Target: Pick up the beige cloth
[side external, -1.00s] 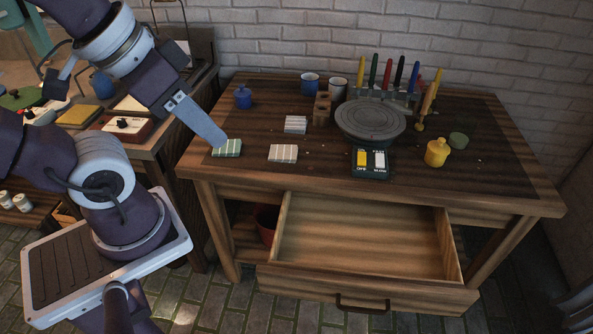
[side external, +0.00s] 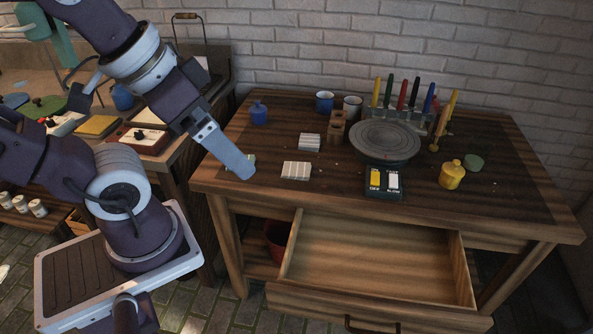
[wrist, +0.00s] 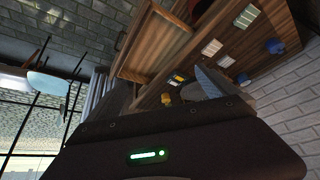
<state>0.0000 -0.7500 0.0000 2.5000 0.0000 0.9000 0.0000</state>
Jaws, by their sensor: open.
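The beige cloth (side external: 296,170), a small folded striped cloth, lies flat near the front of the wooden table. It also shows in the wrist view (wrist: 211,47). A greenish folded cloth (side external: 252,158) lies to its left, mostly hidden behind my gripper. A grey-white striped cloth (side external: 309,142) lies behind the beige one. My gripper (side external: 248,173) is open and empty, pointing down to the right. In the side view its tip overlaps the greenish cloth, left of the beige cloth and apart from it. Whether it touches the greenish cloth cannot be told.
Right of the cloths stand a wooden block (side external: 337,130), a round turntable (side external: 385,141) and a scale (side external: 383,182). A blue jar (side external: 259,113) and mugs (side external: 324,101) are at the back. A drawer (side external: 375,262) stands open below the front edge.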

